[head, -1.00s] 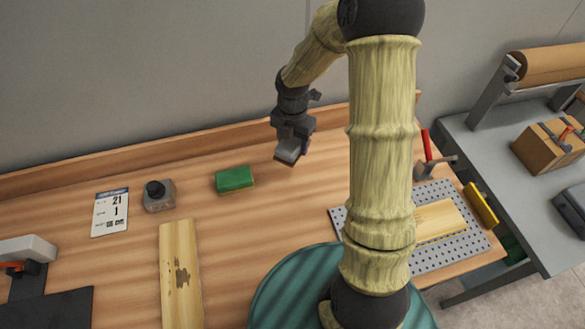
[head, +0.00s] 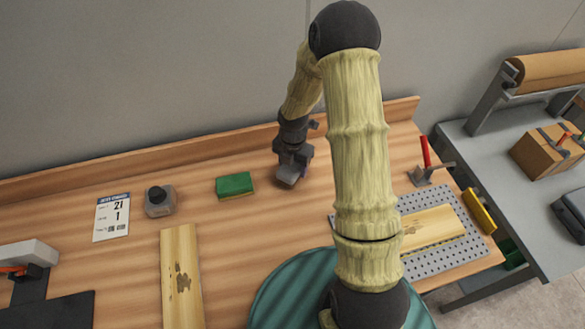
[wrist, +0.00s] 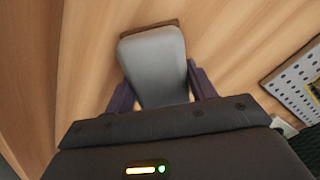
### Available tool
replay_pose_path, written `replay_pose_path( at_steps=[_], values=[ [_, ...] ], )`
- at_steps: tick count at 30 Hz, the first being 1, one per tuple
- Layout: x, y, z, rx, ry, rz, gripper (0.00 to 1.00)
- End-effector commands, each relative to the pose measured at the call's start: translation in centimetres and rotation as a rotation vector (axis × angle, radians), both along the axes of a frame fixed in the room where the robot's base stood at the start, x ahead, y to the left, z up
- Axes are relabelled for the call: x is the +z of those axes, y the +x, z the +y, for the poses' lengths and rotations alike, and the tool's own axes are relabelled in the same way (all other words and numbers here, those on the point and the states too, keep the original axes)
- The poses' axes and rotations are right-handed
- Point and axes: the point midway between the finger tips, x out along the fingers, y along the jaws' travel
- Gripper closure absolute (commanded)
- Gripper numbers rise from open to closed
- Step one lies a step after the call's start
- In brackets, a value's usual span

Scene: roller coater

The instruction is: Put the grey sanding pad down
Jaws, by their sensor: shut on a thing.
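The grey sanding pad (wrist: 154,66) is a rounded grey block with a brown edge along its far side in the wrist view. My gripper (wrist: 160,88) is shut on it, with a dark finger on each side. In the head view my gripper (head: 291,170) points down at the back of the wooden bench, with the pad (head: 287,181) at its tip. The pad is low over the bench top or touching it; I cannot tell which.
A green pad (head: 234,185) lies left of my gripper. Beyond it are a grey block with a black knob (head: 160,200) and a paper card (head: 112,216). A stained board (head: 182,280) lies in front. A perforated plate (head: 437,262) with a board (head: 430,228) is at right. Bare bench surrounds the gripper.

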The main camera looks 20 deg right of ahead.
Motion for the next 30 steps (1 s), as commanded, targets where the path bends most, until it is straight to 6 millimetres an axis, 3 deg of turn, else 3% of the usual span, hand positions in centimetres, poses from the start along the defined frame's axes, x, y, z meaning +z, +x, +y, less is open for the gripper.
replay_pose_path(
  at_steps=[5, 16, 17, 19, 30],
  values=[
    [-1.7, 0.0, 0.0, 0.001, -0.001, 0.001, 0.81],
    [-2.2, 0.0, 0.3, 0.007, 0.000, 0.000, 0.81],
    [-2.1, 0.0, 0.3, 0.007, 0.000, 0.000, 0.39],
    [-2.1, 0.0, 0.3, 0.007, 0.000, 0.000, 0.25],
    [-1.7, 0.0, 0.2, 0.004, -0.001, -0.001, 0.23]
  ],
)
